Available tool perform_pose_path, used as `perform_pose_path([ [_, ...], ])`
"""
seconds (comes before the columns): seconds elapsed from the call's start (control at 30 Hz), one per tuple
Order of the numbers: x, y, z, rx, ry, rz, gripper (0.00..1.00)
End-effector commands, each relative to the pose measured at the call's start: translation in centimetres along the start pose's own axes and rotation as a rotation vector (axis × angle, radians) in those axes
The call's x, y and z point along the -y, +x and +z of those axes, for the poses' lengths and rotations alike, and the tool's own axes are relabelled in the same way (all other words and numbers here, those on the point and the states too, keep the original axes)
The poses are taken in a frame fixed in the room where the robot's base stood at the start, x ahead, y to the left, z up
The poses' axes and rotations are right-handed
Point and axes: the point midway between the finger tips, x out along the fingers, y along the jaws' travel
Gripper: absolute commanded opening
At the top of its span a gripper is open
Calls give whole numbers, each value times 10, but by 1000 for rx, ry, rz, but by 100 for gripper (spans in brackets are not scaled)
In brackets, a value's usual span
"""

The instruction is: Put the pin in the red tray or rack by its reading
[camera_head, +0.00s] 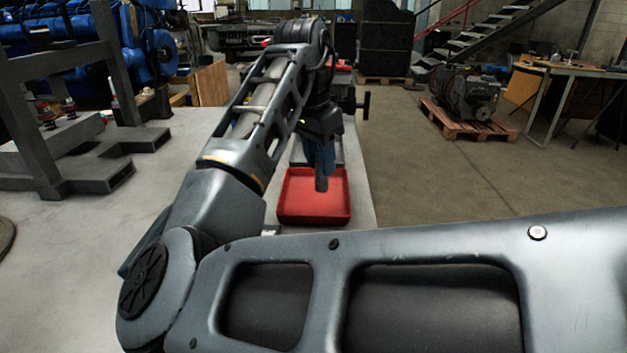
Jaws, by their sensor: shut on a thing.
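My gripper (320,158) points down over the red tray, with its blue-grey fingers partly visible. It is shut on a short dark grey pin (321,184), which hangs upright below the fingers. The red tray (299,207) is a shallow open box on the pale bench top. The pin appears in front of the tray's inside in this view; I cannot tell its height above the tray floor. The visible tray floor looks empty. A rack cannot be made out clearly, and no reading can be read.
My arm covers much of the front and middle. A grey metal frame (51,130) stands on the bench at left. A dark vise-like device (347,101) is behind the gripper. The bench's right edge runs close beside the tray. An engine on a pallet (467,95) sits on the floor.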

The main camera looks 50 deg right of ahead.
Motion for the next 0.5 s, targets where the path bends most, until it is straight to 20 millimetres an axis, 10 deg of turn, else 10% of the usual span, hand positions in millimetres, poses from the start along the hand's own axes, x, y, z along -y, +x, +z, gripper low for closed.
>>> perform_pose_path([
  [0.5, 9, 41, 19, 0, -1, -1, 0],
])
